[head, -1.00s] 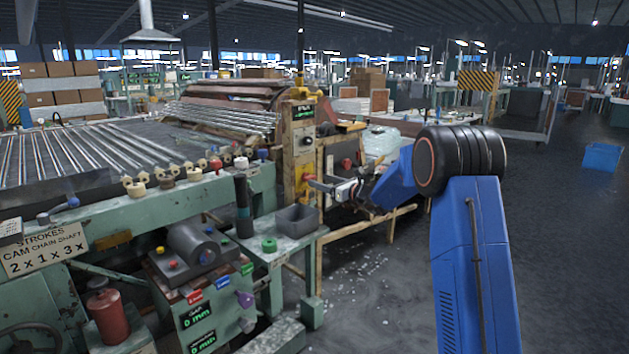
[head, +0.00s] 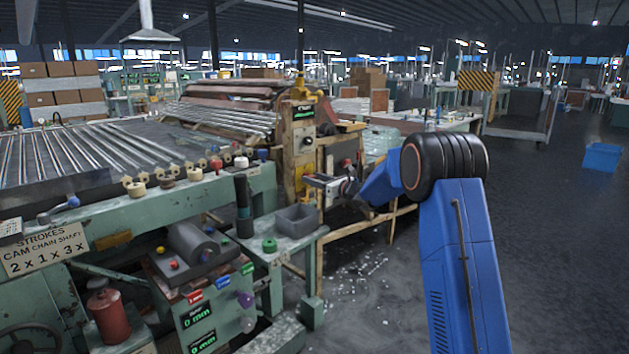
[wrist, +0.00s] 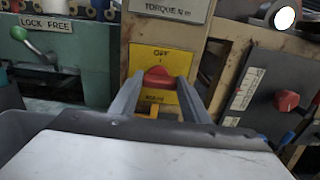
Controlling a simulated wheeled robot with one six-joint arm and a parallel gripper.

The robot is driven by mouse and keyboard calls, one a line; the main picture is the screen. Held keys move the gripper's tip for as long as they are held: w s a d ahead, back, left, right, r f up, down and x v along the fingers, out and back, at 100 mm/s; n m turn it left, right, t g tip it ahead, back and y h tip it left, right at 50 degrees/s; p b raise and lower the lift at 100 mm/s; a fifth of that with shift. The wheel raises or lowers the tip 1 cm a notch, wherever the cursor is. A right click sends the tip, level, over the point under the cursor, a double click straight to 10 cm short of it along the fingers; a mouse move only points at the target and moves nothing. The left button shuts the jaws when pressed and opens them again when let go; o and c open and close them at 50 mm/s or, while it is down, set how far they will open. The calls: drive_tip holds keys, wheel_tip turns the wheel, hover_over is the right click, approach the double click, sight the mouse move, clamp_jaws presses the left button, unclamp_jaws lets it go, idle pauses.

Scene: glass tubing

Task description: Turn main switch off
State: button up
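The main switch is a red knob (wrist: 157,77) on a yellow plate (wrist: 171,59) with "OFF" printed above it in the wrist view. My gripper (wrist: 159,84) is open, with one grey finger on each side of the knob. Small gaps seem to show between fingers and knob, so contact is not clear. In the head view my gripper (head: 311,181) is at the front of the wooden control post (head: 300,140), and it hides the knob there.
Another red knob (wrist: 288,101) is on a grey panel at right. A green-knobbed lever (wrist: 20,33) by a "LOCK FREE" label is at left. A grey bin (head: 297,221) stands on a green side table below my gripper. Open floor (head: 550,200) lies to the right.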

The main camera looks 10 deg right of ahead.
drive_tip(key=shift+n, duration=0.3)
drive_tip(key=shift+s+a+f+n, duration=0.1)
drive_tip(key=shift+a+n, duration=0.05)
drive_tip(key=shift+n, duration=4.15)
drive_tip(key=shift+s+a+n, duration=0.1)
drive_tip(key=shift+a+n, duration=0.05)
drive_tip(key=shift+n, duration=4.15)
drive_tip(key=o, duration=1)
drive_tip(key=shift+o, duration=0.2)
drive_tip(key=v, duration=1.7)
drive_tip(key=shift+s+d, duration=0.15)
